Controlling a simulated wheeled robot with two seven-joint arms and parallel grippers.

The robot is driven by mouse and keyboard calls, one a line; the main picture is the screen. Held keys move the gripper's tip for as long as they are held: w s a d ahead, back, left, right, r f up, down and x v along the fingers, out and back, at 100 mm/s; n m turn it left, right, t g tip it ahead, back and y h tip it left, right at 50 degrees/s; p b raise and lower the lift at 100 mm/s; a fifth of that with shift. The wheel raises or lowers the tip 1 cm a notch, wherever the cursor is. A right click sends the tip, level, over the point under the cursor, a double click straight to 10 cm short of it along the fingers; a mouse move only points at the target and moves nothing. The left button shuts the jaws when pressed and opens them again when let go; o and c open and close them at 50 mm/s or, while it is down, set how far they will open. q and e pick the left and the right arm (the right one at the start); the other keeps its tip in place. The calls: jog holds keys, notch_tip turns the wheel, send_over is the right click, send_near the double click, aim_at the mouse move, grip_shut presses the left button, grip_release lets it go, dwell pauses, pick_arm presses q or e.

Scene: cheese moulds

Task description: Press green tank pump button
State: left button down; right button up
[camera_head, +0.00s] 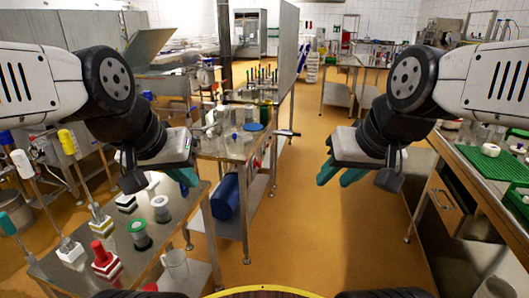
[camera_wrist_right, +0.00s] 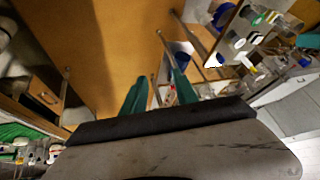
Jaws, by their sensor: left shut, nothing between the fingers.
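I cannot make out a green pump button or clearly identify its tank in either view. My left gripper (camera_head: 187,177) is shut and empty, held above the right edge of the steel table (camera_head: 190,205) at the lower left. My right gripper (camera_head: 333,182) is open and empty over the floor aisle. Its two teal fingers stand apart in the right wrist view (camera_wrist_right: 157,77) too. Neither gripper touches anything that I can see.
Brushes, including a red one (camera_head: 104,262), and a green-rimmed jar (camera_head: 138,236) stand on the lower-left table. A blue roll (camera_head: 225,197) lies under the middle bench. A counter with a green mat (camera_head: 492,160) stands at right. The orange floor (camera_head: 300,225) between is clear.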

grip_shut()
dwell(1.4)
